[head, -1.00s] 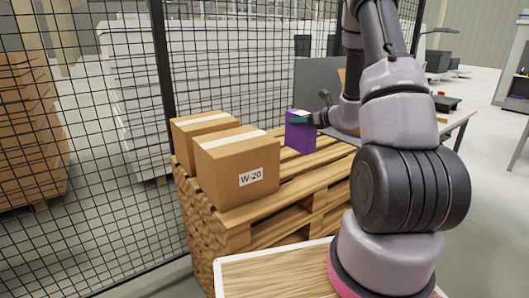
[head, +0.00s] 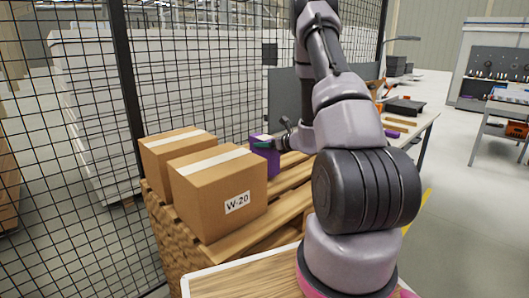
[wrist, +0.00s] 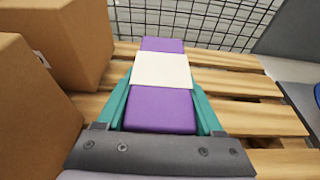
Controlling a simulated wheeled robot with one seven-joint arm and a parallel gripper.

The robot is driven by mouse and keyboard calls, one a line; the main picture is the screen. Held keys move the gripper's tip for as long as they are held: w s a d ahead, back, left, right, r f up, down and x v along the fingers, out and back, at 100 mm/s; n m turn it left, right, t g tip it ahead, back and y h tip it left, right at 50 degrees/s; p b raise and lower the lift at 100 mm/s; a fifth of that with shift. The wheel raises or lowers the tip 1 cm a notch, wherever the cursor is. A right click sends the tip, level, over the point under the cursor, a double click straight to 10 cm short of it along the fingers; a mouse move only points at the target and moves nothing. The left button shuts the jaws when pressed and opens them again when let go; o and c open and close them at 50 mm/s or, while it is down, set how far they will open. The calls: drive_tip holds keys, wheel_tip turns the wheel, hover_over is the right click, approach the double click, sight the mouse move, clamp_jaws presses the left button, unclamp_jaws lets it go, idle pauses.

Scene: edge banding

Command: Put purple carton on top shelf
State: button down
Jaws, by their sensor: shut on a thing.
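The purple carton (head: 265,156) is at the far side of the pallet stack, just right of the brown boxes in the head view. In the wrist view the purple carton (wrist: 162,108), with a white label across its top, lies between the two teal fingers. My gripper (wrist: 160,100) is shut on it, one finger along each side. In the head view my gripper (head: 268,143) is partly hidden by the carton and my wrist. The carton is close over the pallet slats; whether it touches them I cannot tell. No top shelf can be clearly made out.
Two brown cartons, the front one (head: 218,194) marked W-20, stand on the wooden pallets (head: 228,243) left of the purple carton. A mesh fence (head: 205,75) rises behind. A workbench (head: 425,118) with tools is behind my arm, and a shelved cart (head: 500,130) stands at right. Open floor lies between.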

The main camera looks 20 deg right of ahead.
sight(265, 150)
drive_tip(key=shift+f, duration=1.65)
unclamp_jaws()
